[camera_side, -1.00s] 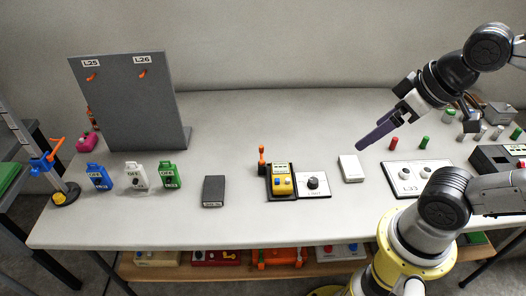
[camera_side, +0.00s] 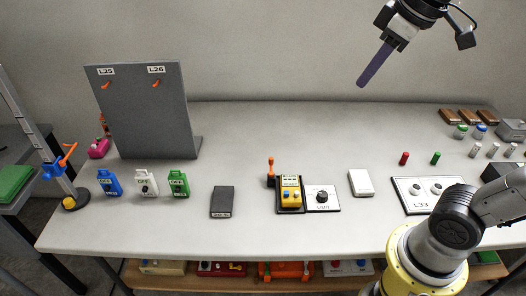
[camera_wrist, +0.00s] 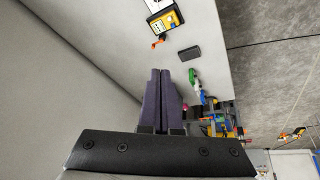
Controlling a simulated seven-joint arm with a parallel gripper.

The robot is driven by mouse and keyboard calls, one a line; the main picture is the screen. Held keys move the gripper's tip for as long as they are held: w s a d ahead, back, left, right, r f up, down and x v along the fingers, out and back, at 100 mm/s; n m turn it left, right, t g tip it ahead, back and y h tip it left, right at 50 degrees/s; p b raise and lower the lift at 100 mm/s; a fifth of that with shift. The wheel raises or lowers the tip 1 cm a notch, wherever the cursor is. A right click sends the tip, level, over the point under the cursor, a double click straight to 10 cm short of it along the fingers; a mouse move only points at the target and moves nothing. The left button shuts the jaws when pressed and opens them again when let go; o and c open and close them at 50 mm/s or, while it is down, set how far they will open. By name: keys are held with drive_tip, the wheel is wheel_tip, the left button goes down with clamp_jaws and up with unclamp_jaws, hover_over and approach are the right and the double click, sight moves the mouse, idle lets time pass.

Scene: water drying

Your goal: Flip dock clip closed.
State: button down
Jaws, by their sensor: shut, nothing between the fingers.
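The yellow device (camera_side: 290,197) sits in a dark dock (camera_side: 290,211) near the middle of the table. An orange clip lever (camera_side: 270,168) stands upright at the dock's back left corner. In the wrist view the yellow device (camera_wrist: 164,21) is at the top, with the orange clip (camera_wrist: 158,42) sticking out below it. My gripper (camera_side: 361,85) has long purple fingers, pressed together and empty. It is high above the table, to the right of and well apart from the clip. The fingers also show in the wrist view (camera_wrist: 160,71).
A panel with a black knob (camera_side: 322,196) adjoins the dock's right side. A white box (camera_side: 361,183) lies farther right, and a dark grey block (camera_side: 222,202) lies left. Blue, white and green OFF-labelled units stand farther left, before a tall grey board (camera_side: 145,115). Table around the clip is clear.

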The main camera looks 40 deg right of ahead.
drive_tip(key=w+r+n+g, duration=0.1)
drive_tip(key=w+r+g, duration=0.1)
drive_tip(key=w, duration=1)
drive_tip(key=g, duration=0.1)
hover_over(271, 165)
drive_tip(key=a, duration=0.2)
wheel_tip(271, 165, down, 5)
drive_tip(key=w+f+g, duration=0.2)
drive_tip(key=w+f, duration=0.2)
drive_tip(key=f, duration=0.7)
drive_tip(key=w+a+f+n+g, duration=0.1)
drive_tip(key=w+f, duration=0.4)
drive_tip(key=f, duration=0.7)
drive_tip(key=shift+g+h, duration=0.3)
drive_tip(key=shift+g, duration=0.3)
drive_tip(key=shift+f, duration=0.1)
drive_tip(key=x, duration=1)
drive_tip(key=shift+s+d+f, duration=0.1)
drive_tip(key=shift+s+d, duration=0.05)
drive_tip(key=shift+s+d+r, duration=0.2)
drive_tip(key=shift+s+d, duration=0.1)
drive_tip(key=shift+s, duration=0.5)
drive_tip(key=shift+s+d, duration=0.35)
drive_tip(key=shift+s, duration=0.55)
